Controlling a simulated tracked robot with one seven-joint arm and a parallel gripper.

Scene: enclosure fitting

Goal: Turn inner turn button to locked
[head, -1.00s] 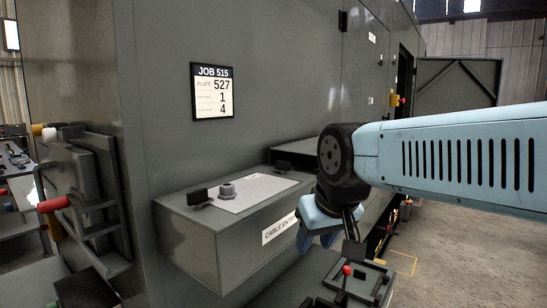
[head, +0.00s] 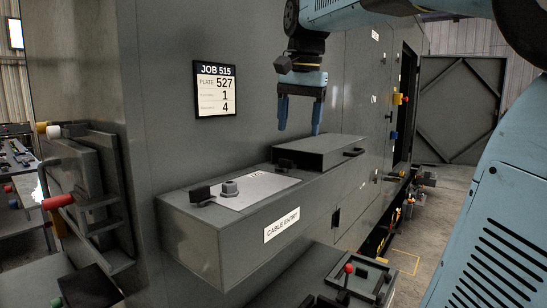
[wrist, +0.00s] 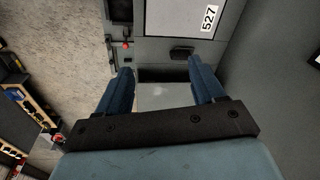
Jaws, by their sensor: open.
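The cable entry box (head: 215,240) juts from the cabinet wall with a pale plate (head: 255,188) on top. One black turn button (head: 202,194) is at the plate's near left end. Another black turn button (head: 286,164) is at its far end, close to the raised dark box. I cannot tell for sure which one is the inner. My gripper (head: 300,118) is open and empty, pointing down above the raised box, apart from both buttons. In the wrist view, the far button (wrist: 181,52) shows beyond my open fingers, beside the plate (wrist: 180,18) labelled 527.
The raised dark box (head: 325,148) with a black handle stands right behind the far button. A red-knobbed fixture (head: 347,271) is lower in front. The cabinet wall with the JOB 515 sign (head: 214,88) is close behind. An open cabinet door (head: 460,108) is farther right.

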